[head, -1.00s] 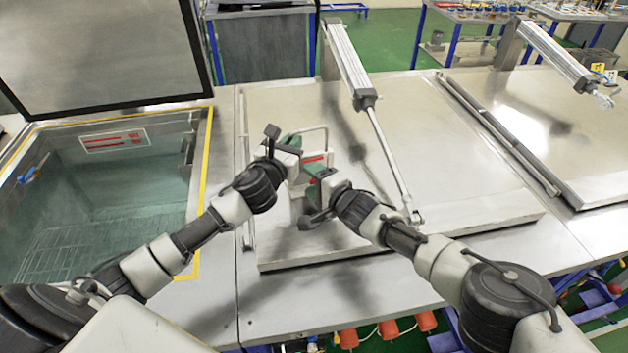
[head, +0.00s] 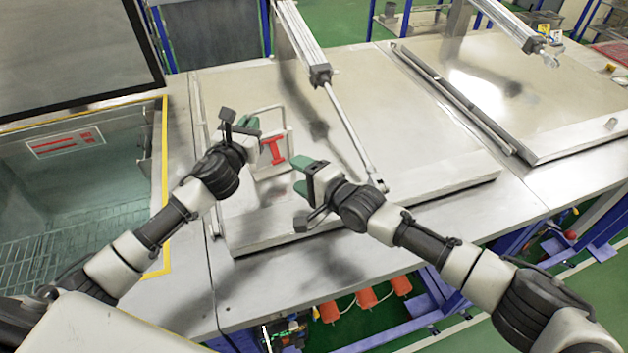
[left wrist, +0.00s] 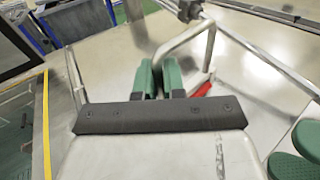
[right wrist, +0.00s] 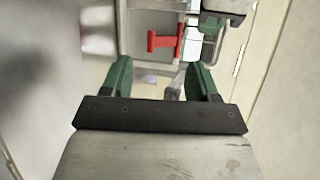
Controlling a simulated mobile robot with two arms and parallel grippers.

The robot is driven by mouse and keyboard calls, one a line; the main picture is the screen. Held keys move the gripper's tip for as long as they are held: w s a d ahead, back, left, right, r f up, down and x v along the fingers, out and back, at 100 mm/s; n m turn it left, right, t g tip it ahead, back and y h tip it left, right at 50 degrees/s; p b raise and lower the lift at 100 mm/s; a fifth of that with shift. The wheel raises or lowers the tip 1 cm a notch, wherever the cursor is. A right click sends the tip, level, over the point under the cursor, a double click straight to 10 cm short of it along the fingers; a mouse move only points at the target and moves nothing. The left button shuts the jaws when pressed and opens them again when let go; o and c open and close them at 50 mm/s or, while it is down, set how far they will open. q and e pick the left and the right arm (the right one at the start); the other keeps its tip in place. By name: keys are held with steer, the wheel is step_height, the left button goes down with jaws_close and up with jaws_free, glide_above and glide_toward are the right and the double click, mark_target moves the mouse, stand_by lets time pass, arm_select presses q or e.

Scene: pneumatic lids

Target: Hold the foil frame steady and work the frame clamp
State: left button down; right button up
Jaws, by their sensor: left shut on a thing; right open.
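The foil frame (head: 290,137) is a thin bent metal frame at the left side of the middle steel lid. The red frame clamp (head: 273,152) sits within its outline, and shows as a red H-like shape in the right wrist view (right wrist: 166,42). My left gripper (head: 252,126) is shut on the frame's left side; its green fingers close around the tube in the left wrist view (left wrist: 160,78). My right gripper (head: 303,177) is open and empty, right of and nearer than the clamp, with a gap between them. The clamp lies beyond its fingertips in the right wrist view (right wrist: 163,75).
A pneumatic cylinder (head: 318,72) with its rod (head: 350,135) slants down onto the middle lid (head: 400,110), right of my right gripper. An open tank (head: 75,190) lies at the left under a raised lid (head: 70,50). A second closed lid (head: 520,95) is at the right.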

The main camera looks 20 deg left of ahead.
steer(key=shift+v, duration=1.8)
arm_select(q)
steer(key=c, duration=1.1)
jaws_free()
